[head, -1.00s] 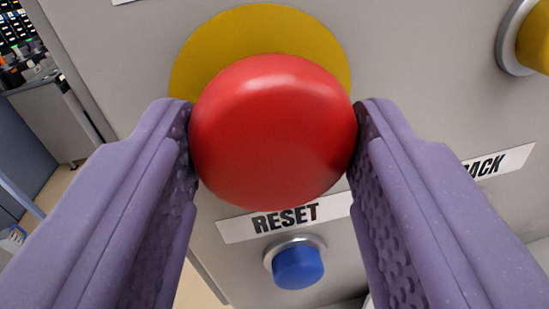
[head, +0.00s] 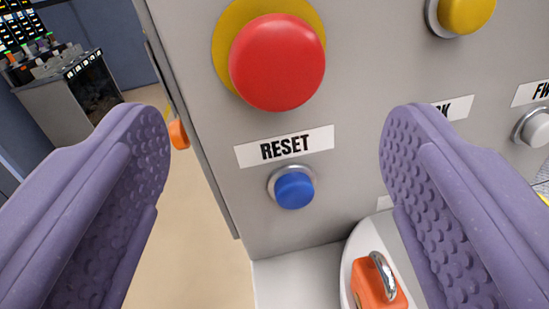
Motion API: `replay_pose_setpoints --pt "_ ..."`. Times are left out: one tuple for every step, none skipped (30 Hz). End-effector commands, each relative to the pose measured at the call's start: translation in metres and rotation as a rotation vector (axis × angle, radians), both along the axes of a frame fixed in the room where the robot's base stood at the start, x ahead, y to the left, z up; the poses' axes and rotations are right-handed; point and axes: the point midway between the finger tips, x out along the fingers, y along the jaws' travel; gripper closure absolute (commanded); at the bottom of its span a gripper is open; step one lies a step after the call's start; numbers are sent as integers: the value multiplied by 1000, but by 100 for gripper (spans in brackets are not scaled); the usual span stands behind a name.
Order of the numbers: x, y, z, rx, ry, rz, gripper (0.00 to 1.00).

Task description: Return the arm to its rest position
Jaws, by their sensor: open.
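My gripper (head: 270,150) is open and empty, its two purple textured fingers spread wide at the left and right of the head view. It stands back from a grey control panel (head: 350,100). A large red button (head: 277,62) on a yellow disc (head: 228,30) is at the upper middle of the panel, beyond the fingers and apart from them. Below it are a RESET label (head: 284,147) and a blue button (head: 294,190). The rest of my arm is out of view.
A yellow button (head: 466,13) and a silver-rimmed white button (head: 534,127) are on the panel's right. An orange padlock (head: 376,283) with a metal shackle lies below the panel. A grey machine (head: 75,95) stands at the far left, with open beige floor (head: 200,240) before it.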

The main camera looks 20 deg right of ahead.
Motion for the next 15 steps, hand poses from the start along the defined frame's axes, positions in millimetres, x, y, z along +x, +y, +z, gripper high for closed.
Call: replay_pose_setpoints --pt "-5 2 1 0 -1 0 23" --pt "-7 3 1 0 0 0 23" --pt "-9 4 1 0 0 1 23" --pt "-9 5 0 0 0 1 23" --pt "-10 5 0 0 0 0 23" --pt "-10 5 0 0 0 0 23" --pt "-10 5 0 0 0 0 23" --pt "-10 5 0 0 0 0 23" --pt "-10 5 0 0 0 0 23" --pt "-10 5 0 0 0 0 23" --pt "-10 5 0 0 -1 0 23" --pt "-10 5 0 0 -1 0 23" --pt "-10 5 0 0 -1 0 23" --pt "-10 5 0 0 -1 0 23" --pt "-10 5 0 0 -1 0 23"
